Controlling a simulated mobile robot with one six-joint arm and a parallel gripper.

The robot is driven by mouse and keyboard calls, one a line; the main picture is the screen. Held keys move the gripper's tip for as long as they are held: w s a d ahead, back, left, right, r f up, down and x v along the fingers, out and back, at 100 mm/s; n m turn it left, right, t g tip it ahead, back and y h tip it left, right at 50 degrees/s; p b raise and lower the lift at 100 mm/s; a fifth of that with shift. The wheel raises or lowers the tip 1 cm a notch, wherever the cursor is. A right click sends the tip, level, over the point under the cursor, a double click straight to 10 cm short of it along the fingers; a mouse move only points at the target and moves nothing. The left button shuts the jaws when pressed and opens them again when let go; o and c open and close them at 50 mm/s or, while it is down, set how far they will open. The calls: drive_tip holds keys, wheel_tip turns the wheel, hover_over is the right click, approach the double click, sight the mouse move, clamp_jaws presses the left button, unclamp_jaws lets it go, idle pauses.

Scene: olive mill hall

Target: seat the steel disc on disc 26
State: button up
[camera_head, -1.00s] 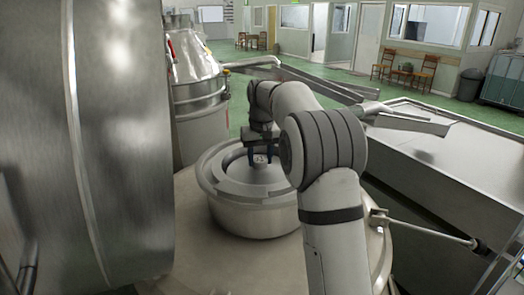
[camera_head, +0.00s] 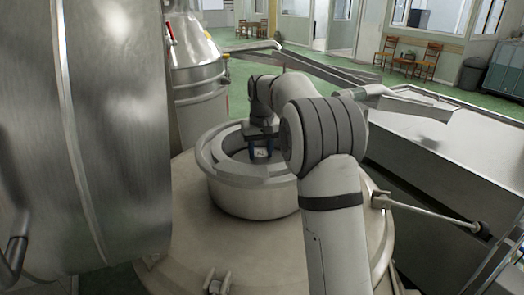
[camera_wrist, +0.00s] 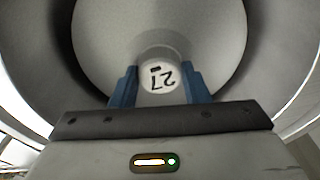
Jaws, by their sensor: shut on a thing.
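My gripper (camera_head: 262,150) reaches down into the mouth of a round steel vessel (camera_head: 250,203). In the wrist view its blue fingers (camera_wrist: 160,88) are closed on a pale round knob marked 27 (camera_wrist: 162,78). The knob stands at the middle of the light grey steel disc (camera_wrist: 108,38), which lies inside the vessel's round wall. A dark gap shows between the disc's edge and the wall. Disc 26 is not visible, and the disc's underside is hidden, so I cannot tell whether it touches anything below.
A large steel drum (camera_head: 110,140) stands close on the left. A metal canister (camera_head: 195,85) is behind the vessel. A wide metal trough (camera_head: 445,160) fills the right side, with a rod (camera_head: 430,212) near it. Green floor lies open farther back.

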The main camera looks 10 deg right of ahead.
drive_tip(key=shift+f+b, duration=0.3)
drive_tip(key=shift+f, duration=0.2)
idle(0.3)
drive_tip(key=o, duration=1.3)
drive_tip(key=shift+o, duration=0.2)
drive_tip(key=shift+f, duration=0.1)
